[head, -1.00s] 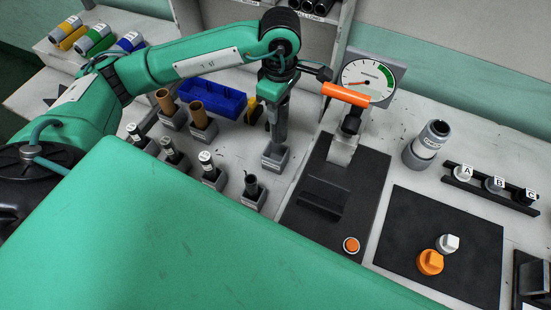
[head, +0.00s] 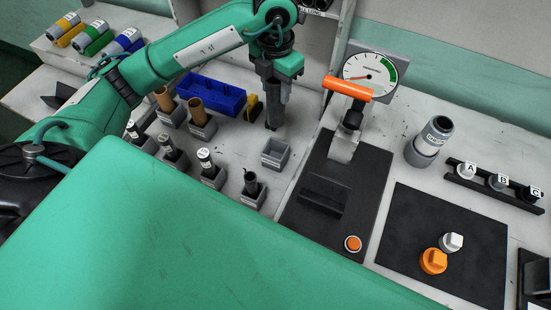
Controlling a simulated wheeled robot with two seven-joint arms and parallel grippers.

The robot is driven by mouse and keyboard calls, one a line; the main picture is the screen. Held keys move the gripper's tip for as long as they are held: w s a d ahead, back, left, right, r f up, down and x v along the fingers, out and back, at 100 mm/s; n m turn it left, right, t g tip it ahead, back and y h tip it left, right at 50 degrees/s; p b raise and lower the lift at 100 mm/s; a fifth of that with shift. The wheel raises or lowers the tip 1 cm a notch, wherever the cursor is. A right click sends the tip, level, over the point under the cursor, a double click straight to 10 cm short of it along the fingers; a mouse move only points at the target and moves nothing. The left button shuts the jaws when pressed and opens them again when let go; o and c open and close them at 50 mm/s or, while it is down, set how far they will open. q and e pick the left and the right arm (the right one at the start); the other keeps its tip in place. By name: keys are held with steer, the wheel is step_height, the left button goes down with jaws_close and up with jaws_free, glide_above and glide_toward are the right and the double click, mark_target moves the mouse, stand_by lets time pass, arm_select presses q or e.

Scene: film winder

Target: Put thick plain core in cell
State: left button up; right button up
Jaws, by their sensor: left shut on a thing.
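My left gripper (head: 273,122) points down just behind an empty square grey cell (head: 275,152). It is shut on a dark grey thing, whose shape I cannot separate clearly from the fingers. Two plain brown cores stand in grey cells at the left: one farther back (head: 163,98) and one nearer (head: 198,110). I cannot tell for sure which plain core is the thick one. My right gripper is not in view.
Several labelled cores, one of them here (head: 205,159), stand in cells in front. A blue bin (head: 212,95) is behind. A black plate with an orange-handled press (head: 349,88) and a gauge (head: 370,75) is to the right. A dark mat (head: 430,215) is farther right.

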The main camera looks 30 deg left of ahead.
mark_target(275, 127)
arm_select(q)
steer(key=shift+n, duration=0.5)
steer(key=shift+f, duration=0.2)
step_height(275, 127, down, 14)
steer(key=shift+a+f+p, duration=0.1)
steer(key=shift+f+p, duration=0.05)
steer(key=shift+p, duration=0.45)
step_height(275, 127, down, 5)
steer(key=shift+f+p, duration=0.1)
steer(key=shift+p, duration=0.25)
